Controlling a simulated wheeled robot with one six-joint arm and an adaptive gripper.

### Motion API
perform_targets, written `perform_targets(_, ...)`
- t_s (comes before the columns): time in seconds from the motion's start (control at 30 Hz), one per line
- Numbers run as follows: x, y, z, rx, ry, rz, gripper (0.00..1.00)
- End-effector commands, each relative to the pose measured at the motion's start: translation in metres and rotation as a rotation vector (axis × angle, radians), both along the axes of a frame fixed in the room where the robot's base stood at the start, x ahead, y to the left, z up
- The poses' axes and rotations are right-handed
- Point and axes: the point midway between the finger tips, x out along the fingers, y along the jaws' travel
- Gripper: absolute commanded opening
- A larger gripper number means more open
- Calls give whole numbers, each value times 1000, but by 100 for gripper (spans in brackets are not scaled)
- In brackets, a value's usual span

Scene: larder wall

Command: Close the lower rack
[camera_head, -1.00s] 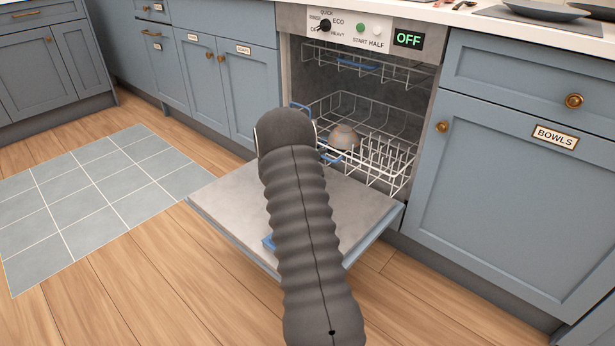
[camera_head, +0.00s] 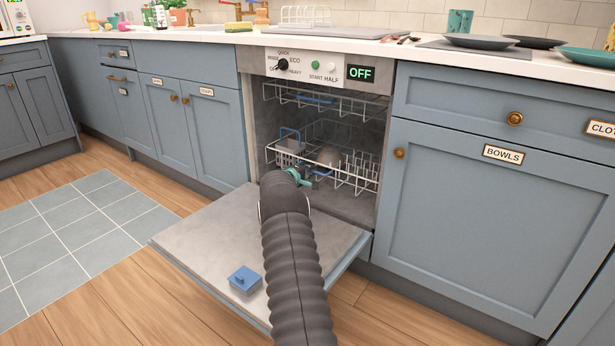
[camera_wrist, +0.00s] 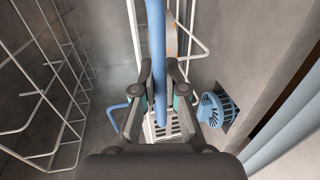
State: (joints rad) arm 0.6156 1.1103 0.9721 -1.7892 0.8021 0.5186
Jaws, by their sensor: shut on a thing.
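The lower rack (camera_head: 345,178) is a white wire basket inside the open dishwasher, with its front near the opening. My gripper (camera_head: 298,176) is at the front of the rack, low in the opening. In the wrist view my gripper (camera_wrist: 160,95) is shut on the rack's blue handle bar (camera_wrist: 158,45), which runs between the fingers. My arm hides part of the rack's lower front.
The dishwasher door (camera_head: 205,232) is folded down, with a blue dispenser (camera_head: 245,280) on it. The upper rack (camera_head: 335,101) is above the lower one. A cabinet labelled BOWLS (camera_head: 470,205) stands to the right. Tiled and wooden floor lies free at left.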

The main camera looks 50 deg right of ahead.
Motion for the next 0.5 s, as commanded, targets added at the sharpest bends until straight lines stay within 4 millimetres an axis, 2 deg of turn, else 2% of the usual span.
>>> perform_targets(0.2, 10, -9, 0, 0, -1, 4, 0)
perform_targets(0.5, 14, -12, 1, -1, 0, 6, 0)
